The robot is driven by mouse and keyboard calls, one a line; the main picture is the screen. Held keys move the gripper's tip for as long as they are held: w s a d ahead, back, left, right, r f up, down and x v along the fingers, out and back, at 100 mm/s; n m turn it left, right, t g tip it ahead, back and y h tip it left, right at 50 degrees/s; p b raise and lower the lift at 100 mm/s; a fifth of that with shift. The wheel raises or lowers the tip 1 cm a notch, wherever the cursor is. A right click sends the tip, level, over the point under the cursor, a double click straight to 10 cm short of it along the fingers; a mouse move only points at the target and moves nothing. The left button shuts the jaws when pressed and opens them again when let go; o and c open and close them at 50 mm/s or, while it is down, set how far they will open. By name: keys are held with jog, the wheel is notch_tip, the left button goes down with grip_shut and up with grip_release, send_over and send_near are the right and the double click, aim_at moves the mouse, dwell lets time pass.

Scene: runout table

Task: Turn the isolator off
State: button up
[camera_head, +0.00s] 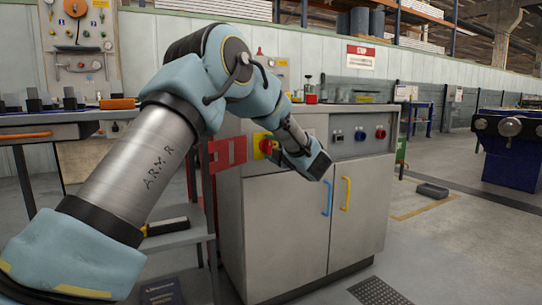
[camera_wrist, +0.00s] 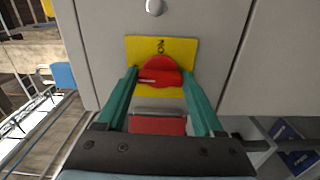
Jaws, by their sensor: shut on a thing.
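The isolator is a red rotary handle (camera_wrist: 160,77) on a yellow plate (camera_wrist: 135,50) fixed to the grey cabinet front; dark lettering that seems to read ON shows above the handle. The handle lies crosswise in the wrist view, between the two teal fingers of my gripper (camera_wrist: 160,73). My gripper is shut on the handle, one fingertip at each end. In the head view the red handle (camera_head: 266,146) shows at the cabinet's upper left, with my wrist just right of it; the fingers are hard to make out there.
The grey cabinet (camera_head: 286,225) has doors with a blue handle (camera_head: 327,198) and a yellow handle (camera_head: 346,193). Knobs sit on its panel (camera_head: 360,135) to the right. A red bracket (camera_head: 228,153) stands left of the isolator.

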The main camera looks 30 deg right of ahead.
jog(key=shift+n, duration=0.3)
jog(key=o, duration=1.4)
jog(key=shift+s, duration=0.1)
jog(key=s+p, duration=0.1)
jog(key=s, duration=0.9)
jog(key=shift+s, duration=0.35)
